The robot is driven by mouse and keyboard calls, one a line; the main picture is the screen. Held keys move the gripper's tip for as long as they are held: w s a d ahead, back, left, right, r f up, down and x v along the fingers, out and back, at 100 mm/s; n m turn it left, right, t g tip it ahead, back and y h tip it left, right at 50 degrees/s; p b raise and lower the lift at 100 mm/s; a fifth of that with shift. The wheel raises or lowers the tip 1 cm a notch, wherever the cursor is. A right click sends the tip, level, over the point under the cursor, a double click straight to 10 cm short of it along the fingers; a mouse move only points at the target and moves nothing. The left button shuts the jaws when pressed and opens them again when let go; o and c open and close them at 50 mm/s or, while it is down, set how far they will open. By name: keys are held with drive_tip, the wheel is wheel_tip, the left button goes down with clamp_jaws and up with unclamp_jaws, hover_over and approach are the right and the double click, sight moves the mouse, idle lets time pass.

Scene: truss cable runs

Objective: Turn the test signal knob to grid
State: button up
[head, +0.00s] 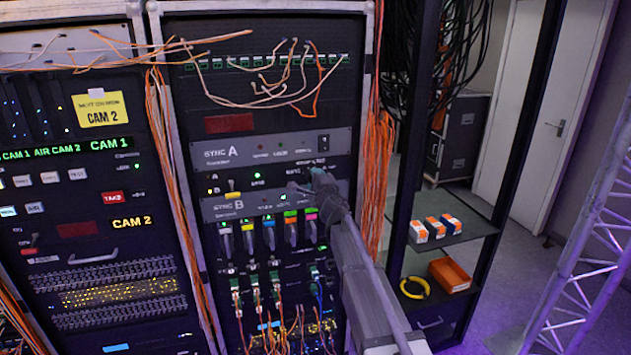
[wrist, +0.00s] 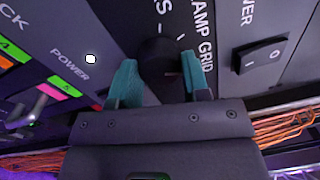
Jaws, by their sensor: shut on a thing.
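I cannot tell clearly which label the knob points to. In the head view my gripper (head: 304,184) is at the rack front between the SYNC A and SYNC B panels, and my arm hides the knob there.
A black rocker switch (wrist: 263,54) marked power sits right of the knob in the wrist view. Orange cables (head: 376,165) hang down the rack's right side. Several coloured-tab levers (head: 268,235) stand below SYNC B. A shelf (head: 460,232) with small boxes is further right.

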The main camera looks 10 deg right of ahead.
idle(0.4)
drive_tip(key=o, duration=0.9)
drive_tip(key=s, duration=0.7)
drive_tip(key=s+d, duration=0.1)
drive_tip(key=s, duration=0.2)
drive_tip(key=shift+s+d+f+b, duration=0.1)
drive_tip(key=shift+s+f+b, duration=0.2)
drive_tip(key=shift+s, duration=0.1)
